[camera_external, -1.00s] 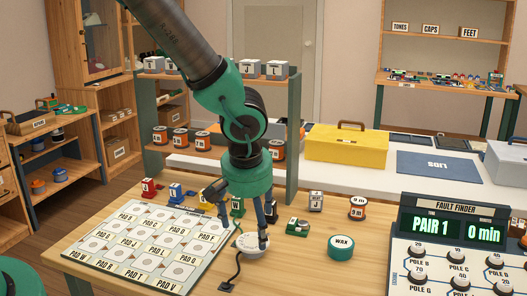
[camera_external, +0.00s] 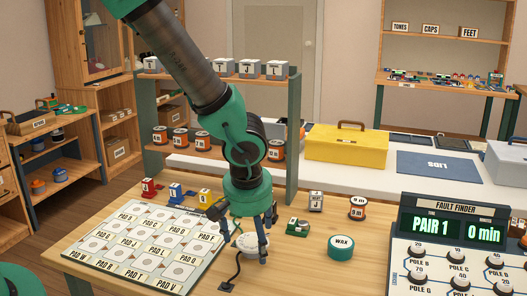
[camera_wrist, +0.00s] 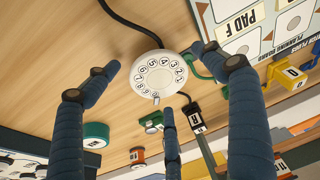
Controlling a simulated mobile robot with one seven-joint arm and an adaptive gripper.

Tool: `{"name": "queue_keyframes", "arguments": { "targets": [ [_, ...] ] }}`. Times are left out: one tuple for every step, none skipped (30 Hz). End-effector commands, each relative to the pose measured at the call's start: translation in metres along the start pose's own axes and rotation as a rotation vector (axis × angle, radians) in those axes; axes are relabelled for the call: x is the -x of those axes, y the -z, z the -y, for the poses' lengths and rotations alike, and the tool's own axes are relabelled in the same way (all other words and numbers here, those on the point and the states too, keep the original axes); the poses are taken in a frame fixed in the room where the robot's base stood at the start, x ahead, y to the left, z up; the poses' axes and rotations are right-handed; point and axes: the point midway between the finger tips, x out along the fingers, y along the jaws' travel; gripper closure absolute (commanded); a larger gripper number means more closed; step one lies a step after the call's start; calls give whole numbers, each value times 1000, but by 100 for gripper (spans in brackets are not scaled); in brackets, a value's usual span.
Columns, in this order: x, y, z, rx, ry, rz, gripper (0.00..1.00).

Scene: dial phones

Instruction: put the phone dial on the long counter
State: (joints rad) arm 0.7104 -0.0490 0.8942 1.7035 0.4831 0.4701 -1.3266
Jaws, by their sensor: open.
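The white phone dial (camera_external: 250,243), with a ring of numbers, lies on the wooden bench, to the right of the pad board. A dark cord runs from it toward the front of the bench. My gripper (camera_external: 243,232) is open above the dial, its fingers spread around and over it. In the wrist view the dial (camera_wrist: 158,75) sits between the spread fingers, and no finger visibly grips it. The long counter (camera_external: 370,172) is the white-topped surface behind the bench.
A yellow toolbox (camera_external: 347,143) and a blue mat (camera_external: 437,165) are on the counter, with bare white surface in front of the box. A green wax tin (camera_external: 341,247), a small green device (camera_external: 298,226) and the fault finder (camera_external: 450,245) stand right of the dial.

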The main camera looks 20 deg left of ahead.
Motion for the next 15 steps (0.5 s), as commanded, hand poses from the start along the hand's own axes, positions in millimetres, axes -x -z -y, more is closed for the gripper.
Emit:
{"name": "queue_keyframes", "arguments": {
  "targets": [
    [0,0,0,0,0,0,17],
    [0,0,0,0,0,0,17],
    [0,0,0,0,0,0,17],
    [0,0,0,0,0,0,17],
    [0,0,0,0,0,0,17],
    [0,0,0,0,0,0,17],
    [0,0,0,0,0,0,17],
    [0,0,0,0,0,0,17],
    [0,0,0,0,0,0,17],
    [0,0,0,0,0,0,17],
    [0,0,0,0,0,0,17],
    [0,0,0,0,1,0,17],
    [0,0,0,0,1,0,21],
    [0,0,0,0,1,0,27],
    [0,0,0,0,1,1,35]
  ]
}}
